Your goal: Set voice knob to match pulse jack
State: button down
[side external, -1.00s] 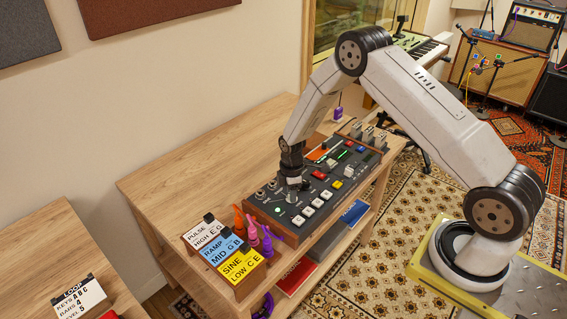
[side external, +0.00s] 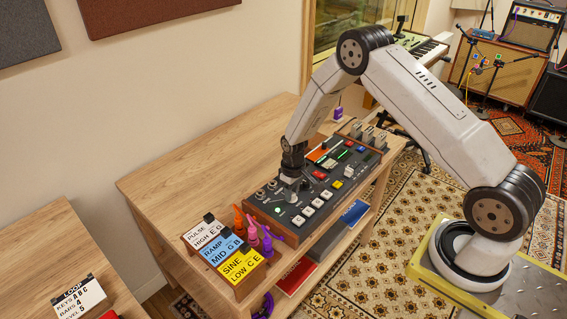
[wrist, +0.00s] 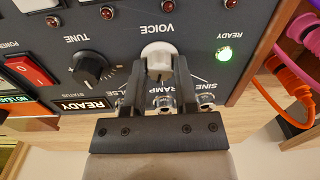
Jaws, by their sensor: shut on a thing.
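The voice knob (wrist: 157,57) is a pale round knob under the upside-down VOICE label in the wrist view. My gripper (wrist: 157,72) is shut on it, with one finger on each side. I cannot make out which way its pointer faces. Below it are the labels PULSE, RAMP and SINE, each at a metal jack. The sine jack (wrist: 206,101) and ramp jack (wrist: 165,102) show; the pulse jack is mostly hidden behind my left finger.
A black TUNE knob (wrist: 92,68), a red power switch (wrist: 28,68) and a lit green READY lamp (wrist: 224,54) are nearby. Orange, pink and purple cables (side external: 266,238) hang at the console's end. PULSE, RAMP and SINE cards (side external: 222,248) stand beside it. The tabletop behind is clear.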

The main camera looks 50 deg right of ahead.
aim_at(293, 193)
jog(key=m, duration=0.5)
jog(key=shift+r+m, duration=0.1)
jog(key=shift+m, duration=0.3)
jog(key=shift+c, duration=2)
grip_release()
jog(key=shift+d+r, duration=0.1)
jog(key=shift+r, duration=3.7)
jog(key=shift+s+r, duration=0.1)
jog(key=shift+r, duration=0.05)
